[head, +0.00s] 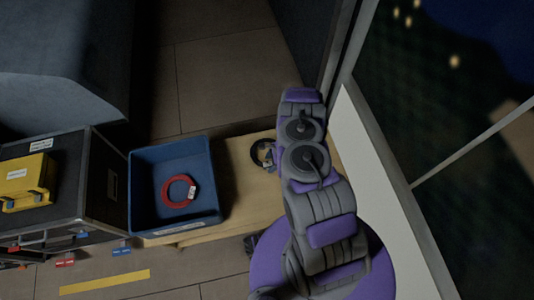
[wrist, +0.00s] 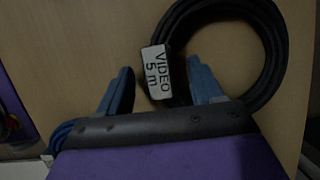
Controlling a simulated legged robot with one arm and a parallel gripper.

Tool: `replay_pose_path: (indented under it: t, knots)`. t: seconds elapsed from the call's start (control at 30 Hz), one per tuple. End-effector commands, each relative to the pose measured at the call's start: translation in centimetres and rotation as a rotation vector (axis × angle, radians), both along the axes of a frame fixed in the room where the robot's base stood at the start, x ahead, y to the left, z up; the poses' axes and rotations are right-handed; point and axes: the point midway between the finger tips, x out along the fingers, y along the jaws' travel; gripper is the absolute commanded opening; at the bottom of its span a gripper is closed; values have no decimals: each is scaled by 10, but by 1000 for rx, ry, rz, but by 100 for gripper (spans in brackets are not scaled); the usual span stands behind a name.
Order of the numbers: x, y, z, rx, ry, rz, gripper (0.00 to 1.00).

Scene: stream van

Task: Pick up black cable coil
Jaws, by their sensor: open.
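The black cable coil (head: 257,152) lies on the wooden bench, just left of my arm in the head view, which partly covers it. In the wrist view the black cable coil (wrist: 273,42) is close and large, with a white tag (wrist: 155,70) reading "VIDEO 5 m". My gripper (wrist: 158,86) is open, its two blue fingers pointing at the coil. The tag and the coil's near left side lie between the fingers. The right finger overlaps the coil's near side; I cannot tell whether it touches. The fingertips are hidden in the head view.
A blue bin (head: 205,217) holding a red cable coil (head: 178,191) stands left on the wooden bench (head: 232,170). Further left, a yellow case (head: 27,180) sits on a black flight case (head: 103,185). A wall and window run along the right.

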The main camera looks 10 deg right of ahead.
Motion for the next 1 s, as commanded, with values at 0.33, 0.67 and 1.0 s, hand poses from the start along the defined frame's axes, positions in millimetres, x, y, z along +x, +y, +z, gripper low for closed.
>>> replay_pose_path:
  t: [0.33, 0.67, 1.0]
  knots:
    - [0, 0, 0, 0, 1, 0, 35]
    - [0, 0, 0, 0, 1, 0, 4]
    - [0, 0, 0, 0, 1, 1, 0]
